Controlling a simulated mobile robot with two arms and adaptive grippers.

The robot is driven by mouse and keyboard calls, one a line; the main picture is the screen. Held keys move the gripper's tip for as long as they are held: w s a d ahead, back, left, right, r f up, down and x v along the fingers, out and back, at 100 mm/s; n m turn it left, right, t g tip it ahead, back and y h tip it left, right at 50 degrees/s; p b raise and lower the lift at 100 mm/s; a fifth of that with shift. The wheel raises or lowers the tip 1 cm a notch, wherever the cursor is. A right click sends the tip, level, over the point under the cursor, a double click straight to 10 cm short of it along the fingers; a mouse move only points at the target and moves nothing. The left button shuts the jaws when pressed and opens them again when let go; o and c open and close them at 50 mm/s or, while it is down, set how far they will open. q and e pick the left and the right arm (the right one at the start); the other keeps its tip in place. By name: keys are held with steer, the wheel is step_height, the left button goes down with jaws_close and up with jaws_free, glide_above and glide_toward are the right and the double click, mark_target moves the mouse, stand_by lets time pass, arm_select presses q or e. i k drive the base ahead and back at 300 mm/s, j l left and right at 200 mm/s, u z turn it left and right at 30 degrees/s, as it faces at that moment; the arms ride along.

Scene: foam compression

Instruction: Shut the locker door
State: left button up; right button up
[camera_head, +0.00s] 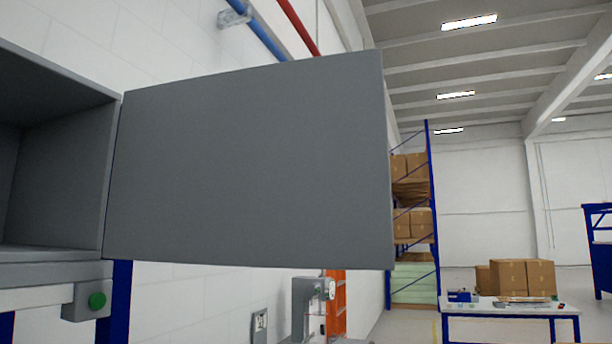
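The locker door (245,165) is a large flat grey panel in the middle of the head view. It stands wide open, hinged along its left edge beside the locker. The grey locker (60,165) is at the left edge of the view. Its visible interior is dark and looks empty, and part of it lies outside the picture. Neither of my grippers shows in this view.
A box with a green button (97,300) sits below the locker, by a blue post (121,300). A grey device (310,295) stands below the door. At the right are a table (510,311) with cardboard boxes (523,276) and a blue-framed shelf (433,200).

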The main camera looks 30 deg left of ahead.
mark_target(286, 164)
steer(key=i+u, duration=0.1)
steer(key=i, duration=0.55)
steer(key=i+l+u, duration=0.1)
steer(key=i, duration=0.5)
steer(key=i+l+u, duration=0.1)
steer(key=i, duration=0.55)
steer(key=i+l+u, duration=0.1)
steer(key=u, duration=3.5)
